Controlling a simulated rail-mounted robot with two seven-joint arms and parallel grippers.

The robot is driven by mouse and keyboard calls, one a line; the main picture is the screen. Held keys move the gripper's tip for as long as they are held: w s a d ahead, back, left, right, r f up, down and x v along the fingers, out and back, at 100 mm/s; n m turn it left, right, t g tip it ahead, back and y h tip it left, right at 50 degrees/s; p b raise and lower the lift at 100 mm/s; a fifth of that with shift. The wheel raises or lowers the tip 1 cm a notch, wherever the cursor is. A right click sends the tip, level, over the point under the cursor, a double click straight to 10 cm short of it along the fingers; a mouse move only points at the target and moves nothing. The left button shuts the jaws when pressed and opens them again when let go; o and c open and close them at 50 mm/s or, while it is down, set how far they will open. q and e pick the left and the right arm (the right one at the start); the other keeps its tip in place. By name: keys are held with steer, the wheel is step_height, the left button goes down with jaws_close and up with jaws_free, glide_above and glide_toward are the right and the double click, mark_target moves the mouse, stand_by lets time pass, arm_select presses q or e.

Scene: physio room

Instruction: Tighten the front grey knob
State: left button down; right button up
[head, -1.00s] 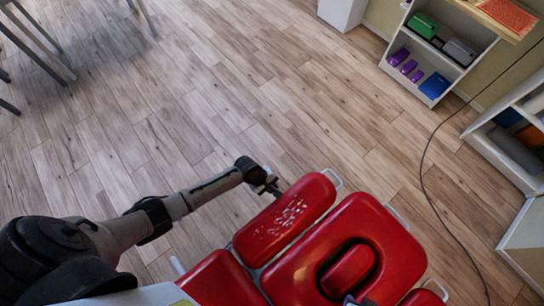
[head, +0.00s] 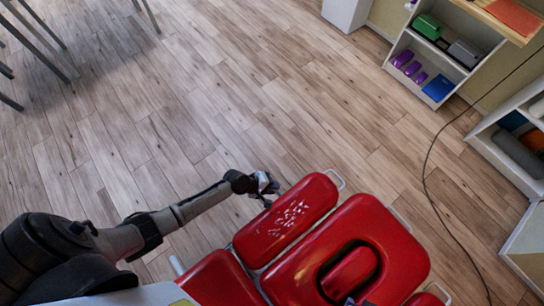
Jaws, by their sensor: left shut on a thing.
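My left gripper (head: 267,188) is at the left edge of the red padded treatment table (head: 345,250), beside its upper left pad (head: 287,218). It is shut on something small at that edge. The grey knob cannot be made out on its own; the fingers and wrist cover that spot, so I cannot tell how far it is turned. My right gripper is not clearly in view.
White metal loops (head: 335,179) stick out from the table's edges. Shelves (head: 440,65) with boxes and purple weights stand at the upper right. A dark cable (head: 428,185) runs over the floor. The wooden floor (head: 150,110) left of the table is clear.

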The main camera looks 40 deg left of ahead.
arm_select(q)
steer(key=c, duration=1.1)
jaws_free()
steer(key=shift+s+a+r, duration=0.15)
steer(key=shift+a+r, duration=0.05)
steer(key=shift+r, duration=0.05)
steer(key=shift+p+v, duration=1.85)
steer(key=shift+v, duration=4.7)
